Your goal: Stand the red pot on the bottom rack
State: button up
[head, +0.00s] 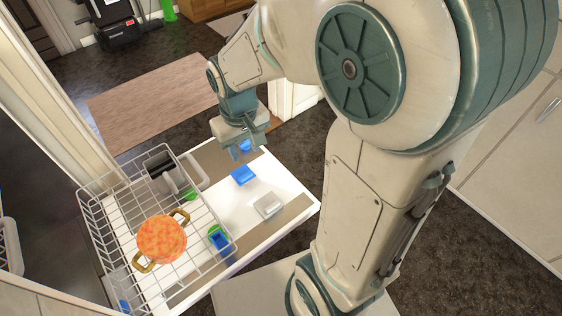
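The red pot (162,240), orange-red and mottled with two brown-gold handles, appears upright within the outline of the white wire rack (106,222). From this steep angle I cannot tell how its base meets the wires. My gripper (246,150) is up and to the right of the pot, well apart from it, over the far part of the white open door (285,212). A small blue item (245,146) shows by the fingertips. I cannot tell whether it is between them or behind them, and the finger gap is unclear.
A blue block (243,175) and a grey-white block (268,205) lie on the door. A blue-green container (219,241) is by the rack's near right corner, and a dark grey item (160,172) at its far end. Cabinets (515,150) stand at right.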

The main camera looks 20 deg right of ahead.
jog(key=s+d+r+m, duration=0.2)
jog(key=s+d, duration=0.3)
jog(key=s, duration=0.4)
jog(key=shift+s+r, duration=0.3)
jog(key=shift+r, duration=0.2)
jog(key=shift+a, duration=0.1)
jog(key=shift+c, duration=0.2)
